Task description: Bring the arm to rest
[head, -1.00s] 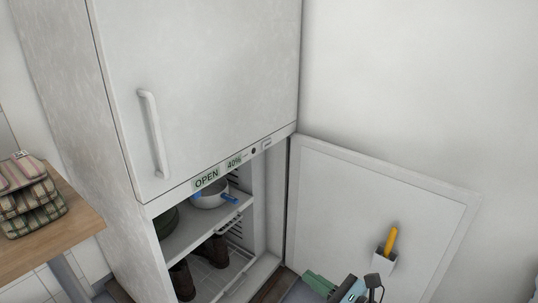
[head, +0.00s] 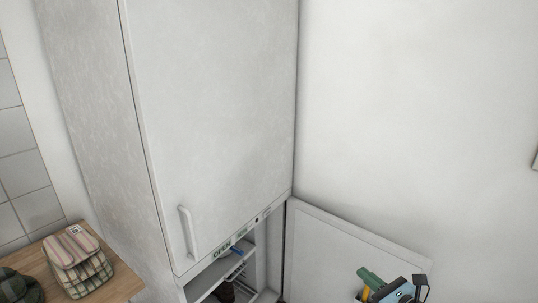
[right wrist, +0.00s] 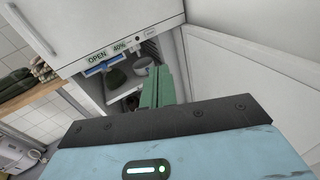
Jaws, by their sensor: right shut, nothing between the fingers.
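My right gripper shows at the bottom right of the head view (head: 368,277), with green fingers and a light blue body. It is shut and empty, in front of the open lower door (head: 340,245) of a tall white cabinet. In the right wrist view its green fingers (right wrist: 160,88) are together and point toward the open lower compartment, overlapping its right side in the picture. I cannot tell the exact gap to the door. My left gripper is not in view.
The white cabinet's upper door (head: 215,120) is closed. The compartment holds a white pot (right wrist: 141,68) and a dark green item (right wrist: 115,78). A wooden counter (head: 110,285) with a striped folded bag (head: 78,262) stands at left.

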